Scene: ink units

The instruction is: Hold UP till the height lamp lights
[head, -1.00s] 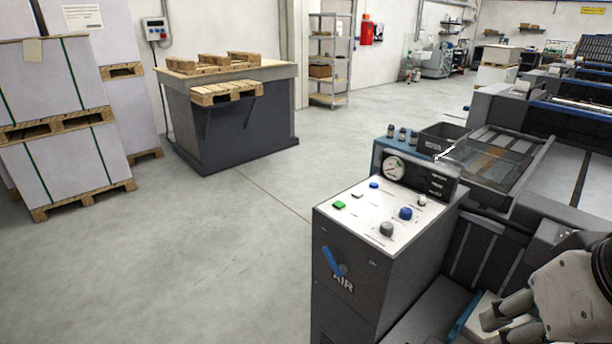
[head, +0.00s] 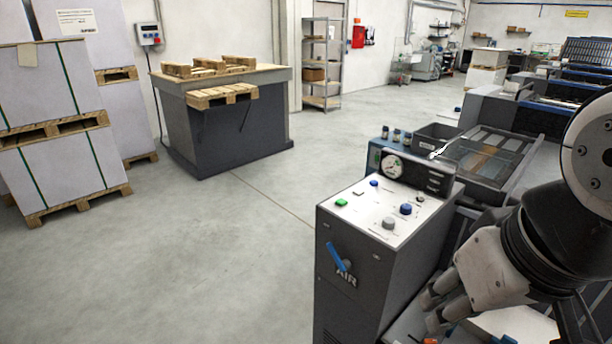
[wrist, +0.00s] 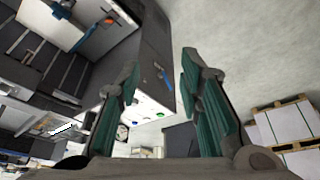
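A small grey control box (head: 149,33) with a blue and a red part hangs on the wall behind a dark lift-like bench (head: 225,135). Nearer, a grey console (head: 352,280) has a white top with a green button (head: 341,202), blue knobs and a grey knob. It also shows between my fingers in the wrist view (wrist: 146,100). I cannot read which control is UP, nor pick out a height lamp. My gripper (head: 432,308) is at the lower right, to the right of the console. In the wrist view its fingers (wrist: 160,65) are spread apart and empty.
A blue lever (head: 336,257) sticks out from the console's front, and a gauge (head: 391,166) stands behind its top. Stacked wrapped pallets (head: 65,160) stand at the left. The grey floor (head: 230,240) between them and the console is clear. Press machinery (head: 490,155) fills the right.

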